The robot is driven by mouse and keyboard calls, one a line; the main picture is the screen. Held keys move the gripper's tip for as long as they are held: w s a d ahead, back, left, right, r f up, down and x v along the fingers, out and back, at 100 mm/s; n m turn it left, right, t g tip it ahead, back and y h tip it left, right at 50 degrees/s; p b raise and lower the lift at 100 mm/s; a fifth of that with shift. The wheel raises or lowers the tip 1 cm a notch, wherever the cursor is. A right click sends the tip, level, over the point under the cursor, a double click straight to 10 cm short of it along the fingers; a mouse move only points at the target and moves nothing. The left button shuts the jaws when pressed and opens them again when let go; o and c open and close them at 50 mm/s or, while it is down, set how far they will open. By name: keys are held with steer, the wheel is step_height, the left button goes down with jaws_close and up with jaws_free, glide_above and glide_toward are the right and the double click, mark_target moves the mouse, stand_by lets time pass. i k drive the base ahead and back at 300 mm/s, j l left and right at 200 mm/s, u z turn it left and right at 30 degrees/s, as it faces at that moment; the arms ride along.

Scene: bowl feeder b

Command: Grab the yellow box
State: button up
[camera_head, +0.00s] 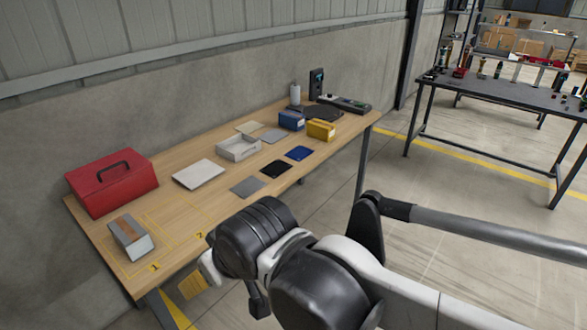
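The yellow box (320,129) stands on the wooden table near its far right end, close to the front edge. It sits just right of a blue box (291,120). My gripper (258,300) is only partly in view, low in the picture beyond the front edge of the table. My own arm joints hide most of it, and its fingers cannot be made out clearly. It is well apart from the yellow box, nearer to me and to the left.
The table (190,215) runs along the wall. It holds a red toolbox (112,184), a grey box (131,238), a white tray (238,148) and several flat plates. Dark equipment (324,100) stands behind the yellow box. A black table (500,90) stands at right across open floor.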

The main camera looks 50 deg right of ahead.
mark_target(325, 131)
steer(key=z, duration=1.6)
steer(key=i+u, duration=0.15)
steer(key=i, duration=0.45)
steer(key=i+l+u, duration=0.2)
steer(key=i, duration=0.35)
steer(key=i+l+u, duration=0.15)
steer(key=i, duration=0.45)
